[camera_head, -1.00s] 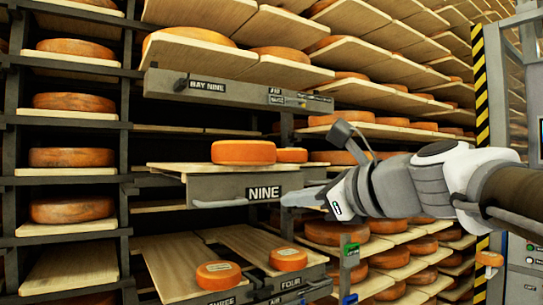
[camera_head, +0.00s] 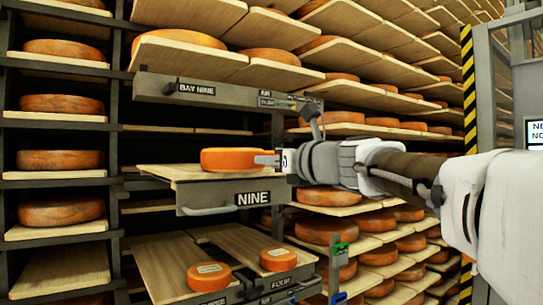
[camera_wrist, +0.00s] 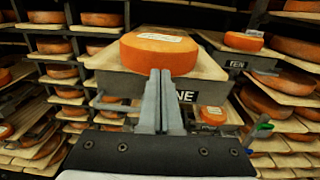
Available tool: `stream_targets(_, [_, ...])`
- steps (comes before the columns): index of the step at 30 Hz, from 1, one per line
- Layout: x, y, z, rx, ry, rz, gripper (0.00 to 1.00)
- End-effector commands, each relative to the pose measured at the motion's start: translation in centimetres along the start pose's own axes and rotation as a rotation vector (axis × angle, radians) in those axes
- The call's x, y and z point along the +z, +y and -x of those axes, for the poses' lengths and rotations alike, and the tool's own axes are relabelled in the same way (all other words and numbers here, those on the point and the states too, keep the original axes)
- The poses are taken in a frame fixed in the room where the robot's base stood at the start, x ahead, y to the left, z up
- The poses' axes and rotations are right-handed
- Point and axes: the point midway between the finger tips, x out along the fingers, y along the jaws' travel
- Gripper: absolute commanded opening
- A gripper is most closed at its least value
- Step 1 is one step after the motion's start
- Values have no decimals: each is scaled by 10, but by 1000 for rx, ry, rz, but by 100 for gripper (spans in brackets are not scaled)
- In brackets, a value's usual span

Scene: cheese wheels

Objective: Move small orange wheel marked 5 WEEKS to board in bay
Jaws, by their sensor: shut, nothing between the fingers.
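An orange wheel (camera_head: 233,160) with a pale label on top lies flat on the pulled-out board (camera_head: 165,171) marked NINE. It also shows in the wrist view (camera_wrist: 158,54). My gripper (camera_head: 264,160) is shut and empty at this wheel's right side; the fingertips (camera_wrist: 160,74) are in front of its side wall. I cannot tell whether they touch. Two small labelled orange wheels, one left (camera_head: 209,276) and one right (camera_head: 277,259), lie on lower boards, the right board marked FOUR. The label writing is unreadable, so I cannot tell which wheel is marked 5 WEEKS.
A grey beam marked BAY NINE (camera_head: 220,92) is above the board. In the wrist view another labelled wheel (camera_wrist: 243,41) lies on a board to the right. Racks of wheels surround the bay. A striped post (camera_head: 468,90) stands at right.

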Motion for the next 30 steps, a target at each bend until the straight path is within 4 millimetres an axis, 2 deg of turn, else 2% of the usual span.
stream_targets(3, [1, 0, -18, 0, 2, 1, 0])
stream_targets(7, [0, 0, -28, 0, 1, 1, 0])
stream_targets(21, [0, 0, -33, -1, 0, 1, 0])
stream_targets(30, [0, 0, -55, 0, 1, 2, 0])
